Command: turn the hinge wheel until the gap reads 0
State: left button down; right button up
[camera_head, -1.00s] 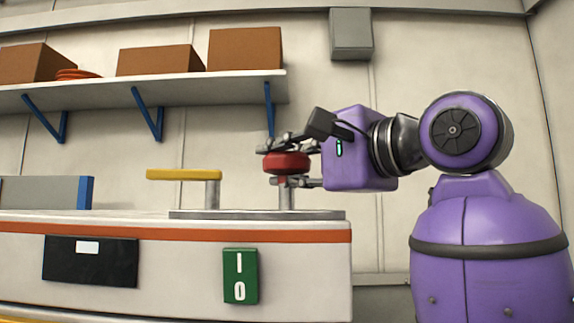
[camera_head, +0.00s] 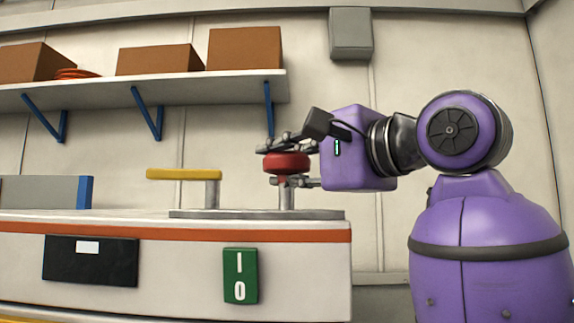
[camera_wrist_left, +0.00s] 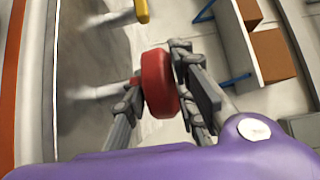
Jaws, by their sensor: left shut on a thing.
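The red hinge wheel (camera_head: 287,163) sits on a short grey post at the right end of the counter. My left gripper (camera_head: 289,163) reaches it from the right in the head view, with one finger above the wheel and one below. In the left wrist view the red wheel (camera_wrist_left: 159,83) is between the two fingers of my left gripper (camera_wrist_left: 160,85), which is shut on it. A green plate (camera_head: 240,276) with a white "I" above a "0" is on the counter front. I cannot tell whether it shows the gap. My right gripper is not in view.
A yellow bar (camera_head: 184,174) on a post stands left of the wheel, on the same grey base plate (camera_head: 256,214). A grey panel with a blue end (camera_head: 86,192) stands farther left. A shelf (camera_head: 150,90) with brown boxes hangs above. A black panel (camera_head: 90,261) is on the counter front.

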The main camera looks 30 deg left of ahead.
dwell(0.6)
pick_arm(q)
jog(key=c, duration=1.4)
grip_release()
jog(key=shift+c, duration=0.2)
jog(key=shift+d, duration=0.1)
jog(key=v, duration=1.2)
jog(key=shift+s, duration=0.1)
